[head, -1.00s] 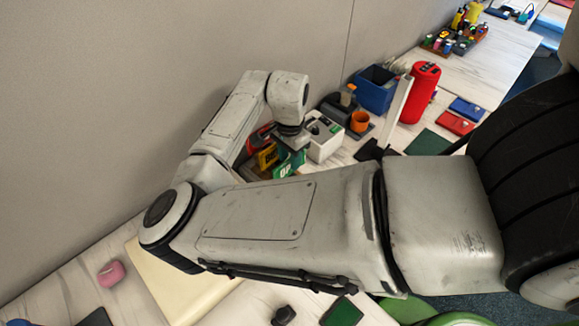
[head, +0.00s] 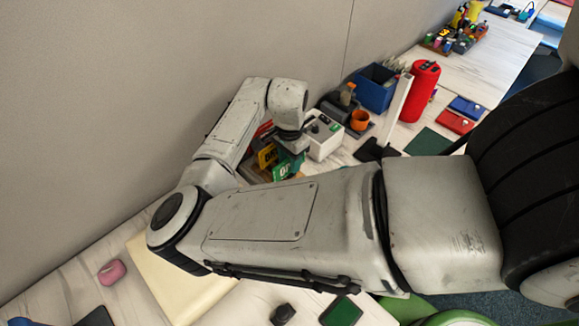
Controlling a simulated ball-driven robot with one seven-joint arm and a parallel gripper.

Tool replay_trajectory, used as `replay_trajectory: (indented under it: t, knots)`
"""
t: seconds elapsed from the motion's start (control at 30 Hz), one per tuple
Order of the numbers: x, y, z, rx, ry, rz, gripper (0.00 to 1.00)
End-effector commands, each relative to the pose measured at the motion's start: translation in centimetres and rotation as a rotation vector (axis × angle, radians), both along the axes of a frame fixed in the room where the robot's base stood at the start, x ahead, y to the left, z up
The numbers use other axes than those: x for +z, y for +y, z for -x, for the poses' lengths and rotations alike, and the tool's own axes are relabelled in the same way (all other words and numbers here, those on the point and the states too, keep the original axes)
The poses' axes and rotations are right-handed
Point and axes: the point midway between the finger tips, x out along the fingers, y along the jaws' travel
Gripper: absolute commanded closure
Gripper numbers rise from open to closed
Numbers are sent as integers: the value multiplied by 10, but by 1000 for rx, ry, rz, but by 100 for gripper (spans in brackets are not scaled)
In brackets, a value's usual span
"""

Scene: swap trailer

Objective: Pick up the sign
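A green sign with white lettering (head: 281,172) stands at the back of the table near the wall, in front of a yellow sign (head: 267,157) with dark lettering. Something red shows behind them, mostly hidden by my arm. My gripper (head: 290,153) points down right at the top of the green sign. Its fingers are too small and too covered to show whether they are open or shut, or whether they touch the sign. My forearm hides the lower front of the signs and part of their base.
A white box (head: 323,138) stands close to the right of the signs. Beyond it are an orange cup (head: 360,120), a blue bin (head: 376,88) and a red cylinder (head: 420,90). A pink object (head: 111,272) lies at the front left. The wall rises close behind.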

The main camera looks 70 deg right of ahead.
Motion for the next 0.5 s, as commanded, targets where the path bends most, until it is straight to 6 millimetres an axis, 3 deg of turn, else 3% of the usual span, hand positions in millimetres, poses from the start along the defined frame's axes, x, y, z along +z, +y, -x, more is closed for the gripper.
replay_trajectory:
  t: [0.2,0.5]
  knots:
    - [0,0,0,0,0,0,66]
    - [0,0,0,0,0,0,94]
